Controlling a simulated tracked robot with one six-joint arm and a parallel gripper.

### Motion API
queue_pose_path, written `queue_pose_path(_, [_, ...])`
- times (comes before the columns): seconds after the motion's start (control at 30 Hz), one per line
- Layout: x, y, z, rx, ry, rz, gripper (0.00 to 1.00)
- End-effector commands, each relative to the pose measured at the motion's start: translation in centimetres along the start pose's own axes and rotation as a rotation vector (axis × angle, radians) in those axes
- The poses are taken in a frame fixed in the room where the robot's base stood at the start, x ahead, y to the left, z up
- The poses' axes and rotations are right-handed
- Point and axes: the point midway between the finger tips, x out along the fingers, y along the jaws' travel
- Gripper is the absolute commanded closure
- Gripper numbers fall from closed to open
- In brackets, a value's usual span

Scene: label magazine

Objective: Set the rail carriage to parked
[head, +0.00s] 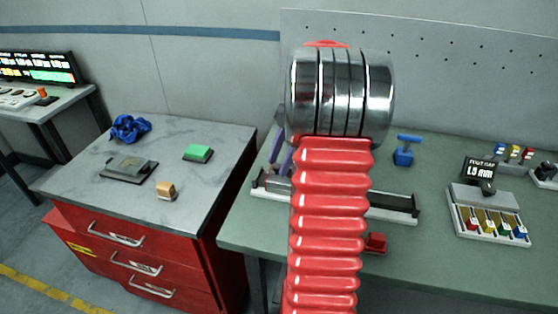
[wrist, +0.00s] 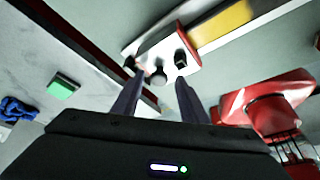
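The rail (head: 395,209) is a long grey channel on the green bench, its middle hidden behind my red arm in the head view. In the wrist view part of it shows with a yellow stretch (wrist: 222,22). What looks like the rail carriage (wrist: 170,45), a pale block with red edges and dark knobs, sits on the rail near its left end. My gripper (wrist: 160,78) is open, its two fingers apart. A dark round knob appears between the fingertips; I cannot tell whether they touch it. In the head view the fingers (head: 277,158) show left of my arm, over the rail's left end.
A blue T-handled object (head: 403,150) stands behind the rail, and a red block (head: 375,243) lies in front. A label device with coloured slots (head: 490,212) is at right. The left cabinet (head: 75,190) holds a green block (head: 198,153), blue clump (head: 130,128) and tan block (head: 166,191).

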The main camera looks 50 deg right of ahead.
Motion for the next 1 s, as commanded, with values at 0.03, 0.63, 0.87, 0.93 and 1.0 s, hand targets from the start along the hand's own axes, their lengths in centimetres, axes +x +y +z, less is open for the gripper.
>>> queue_pose_path(0.03, [0.04, 0.00, -0.01, 0.000, 0.000, 0.000, 0.60])
queue_pose_path(0.63, [0.02, -0.03, -0.04, -0.001, 0.001, -0.002, 0.91])
queue_pose_path(0.87, [0.04, -0.07, -0.08, 0.000, 0.002, -0.003, 1.00])
queue_pose_path(0.93, [0.05, -0.08, -0.09, 0.000, 0.002, -0.004, 1.00])
queue_pose_path(1.0, [0.06, -0.09, -0.09, 0.000, 0.003, -0.004, 1.00])
